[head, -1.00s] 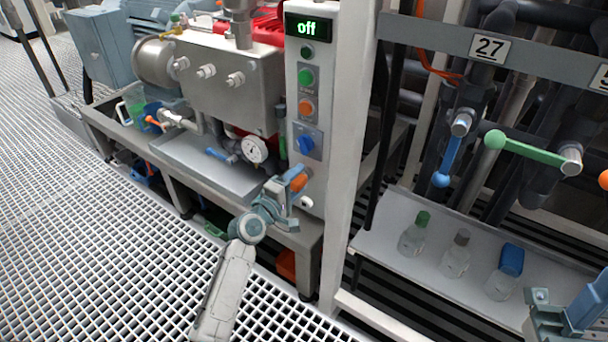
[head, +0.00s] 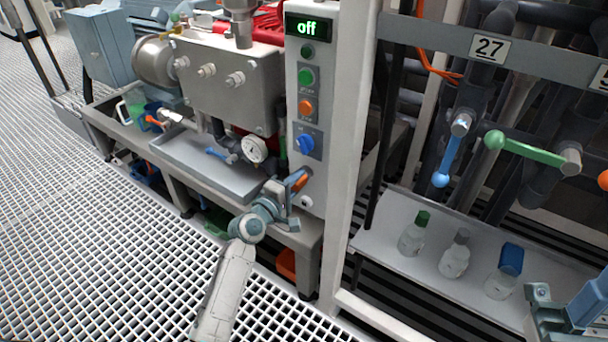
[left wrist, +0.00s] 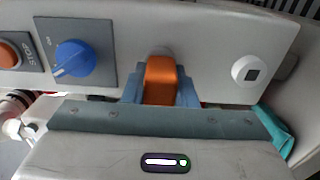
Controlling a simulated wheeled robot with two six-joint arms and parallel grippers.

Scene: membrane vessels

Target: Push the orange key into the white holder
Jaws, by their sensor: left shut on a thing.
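The orange key (left wrist: 161,80) is between the fingers of my left gripper (left wrist: 160,92), which is shut on it. The key's far end is against or very close to the control panel's face. A pale round piece (left wrist: 160,51) shows partly behind that end; I cannot tell how deep the key is in it. A white round holder (left wrist: 251,68) with a dark square centre sits apart, to the right on the same panel. In the head view the key (head: 298,181) and left gripper (head: 289,191) are low on the panel. Part of my right gripper (head: 566,316) shows at the lower right edge; its fingertips are unclear.
A blue rotary knob (left wrist: 74,60) and an orange stop button (left wrist: 10,54) are left of the key. A white post (head: 349,140) stands right of the panel. Several bottles stand on a shelf (head: 385,219).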

